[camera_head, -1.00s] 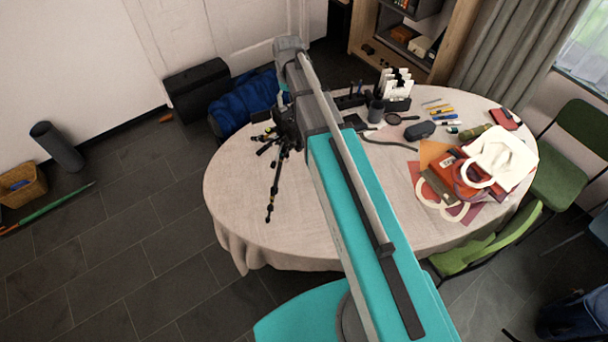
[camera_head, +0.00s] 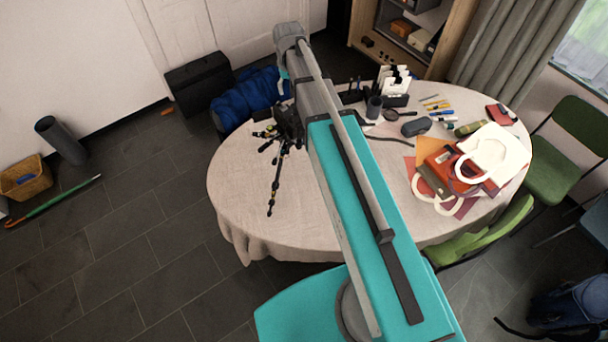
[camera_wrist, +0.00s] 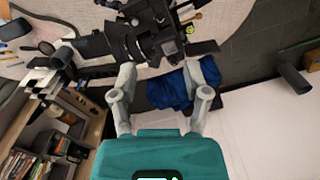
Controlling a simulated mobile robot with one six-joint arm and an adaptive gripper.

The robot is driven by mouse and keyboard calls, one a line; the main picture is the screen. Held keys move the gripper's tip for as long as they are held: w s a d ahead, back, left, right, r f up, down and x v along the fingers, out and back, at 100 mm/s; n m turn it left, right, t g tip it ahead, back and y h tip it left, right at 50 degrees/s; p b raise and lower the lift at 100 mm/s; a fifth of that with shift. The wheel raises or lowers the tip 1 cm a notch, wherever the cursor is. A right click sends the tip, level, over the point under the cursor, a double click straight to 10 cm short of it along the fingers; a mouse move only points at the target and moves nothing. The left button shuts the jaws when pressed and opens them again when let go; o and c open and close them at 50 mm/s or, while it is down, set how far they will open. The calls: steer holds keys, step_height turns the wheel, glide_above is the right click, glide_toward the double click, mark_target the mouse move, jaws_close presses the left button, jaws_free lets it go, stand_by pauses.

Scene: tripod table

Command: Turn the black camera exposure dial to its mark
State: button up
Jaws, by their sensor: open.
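The black camera (camera_head: 287,120) stands on a black tripod (camera_head: 276,185) at the left side of the table (camera_head: 330,225). My arm partly covers it in the head view. In the wrist view the camera (camera_wrist: 150,28) fills the top middle, its lens pointing left. I cannot clearly pick out the exposure dial or its mark. My gripper (camera_wrist: 167,68) is open and empty, its two grey fingers spread just below the camera in the picture. No contact with the camera is clear. My fingers are hidden in the head view.
A blue bundle (camera_head: 245,98) lies behind the table and shows between my fingers in the wrist view (camera_wrist: 180,86). Bags (camera_head: 490,152), a pen cup (camera_head: 374,107) and small items crowd the table's right and back.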

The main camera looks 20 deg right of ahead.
steer(key=s+f+b, duration=1.9)
steer(key=f+b, duration=0.3)
steer(key=f, duration=0.1)
steer(key=shift+a, duration=0.45)
stand_by(0.4)
stand_by(1.4)
